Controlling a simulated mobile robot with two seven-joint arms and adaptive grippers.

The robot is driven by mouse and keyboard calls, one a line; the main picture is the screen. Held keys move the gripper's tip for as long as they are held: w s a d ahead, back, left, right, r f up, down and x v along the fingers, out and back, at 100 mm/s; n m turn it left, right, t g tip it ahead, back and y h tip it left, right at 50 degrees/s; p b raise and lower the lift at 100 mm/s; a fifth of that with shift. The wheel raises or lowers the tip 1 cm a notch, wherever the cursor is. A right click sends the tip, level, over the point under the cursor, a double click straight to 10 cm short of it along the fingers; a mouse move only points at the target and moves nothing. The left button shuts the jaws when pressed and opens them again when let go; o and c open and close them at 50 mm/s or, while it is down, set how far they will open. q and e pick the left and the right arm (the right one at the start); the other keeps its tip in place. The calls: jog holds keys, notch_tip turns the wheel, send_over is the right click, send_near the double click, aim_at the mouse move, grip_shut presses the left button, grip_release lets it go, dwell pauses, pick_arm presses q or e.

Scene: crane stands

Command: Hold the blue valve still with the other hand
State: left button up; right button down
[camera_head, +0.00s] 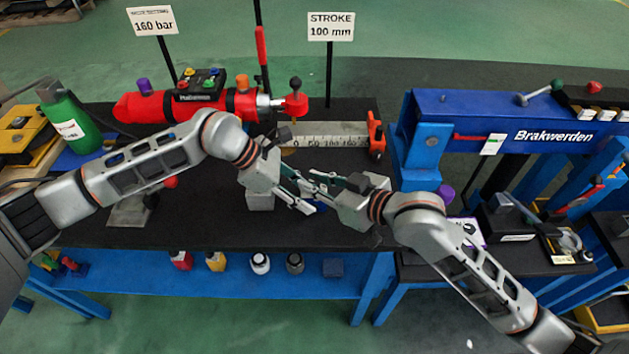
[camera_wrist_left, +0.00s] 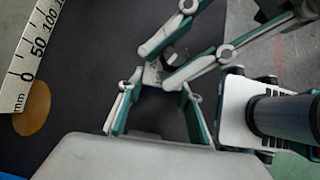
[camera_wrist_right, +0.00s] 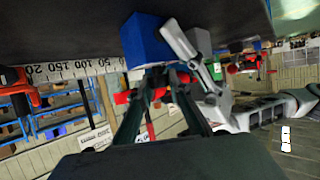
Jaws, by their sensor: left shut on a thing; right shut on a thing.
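A blue block, which I take for the blue valve (camera_wrist_right: 148,42), shows at the top of the right wrist view. In the head view only a bit of blue (camera_head: 319,208) shows below the crossed fingers. My left gripper (camera_head: 315,200) comes in from the left, shut on what looks like a small grey part (camera_wrist_left: 153,72). My right gripper (camera_head: 314,181) comes in from the right. Its fingers (camera_wrist_right: 159,76) are closed at the lower edge of the blue block. The two grippers' fingers overlap closely, and both exact contacts are largely hidden.
A grey block (camera_head: 260,201) stands just below my left gripper. A ruler (camera_head: 325,140) and a red cylinder (camera_head: 150,106) lie behind on the black bench (camera_head: 225,235). A blue press frame (camera_head: 465,105) stands to the right. The bench front is mostly clear.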

jog(key=shift+s+f, duration=0.1)
jog(key=shift+f, duration=0.1)
jog(key=c, duration=1.9)
grip_release()
jog(key=shift+r, duration=0.1)
jog(key=v, duration=1.2)
pick_arm(q)
jog(key=o, duration=1.4)
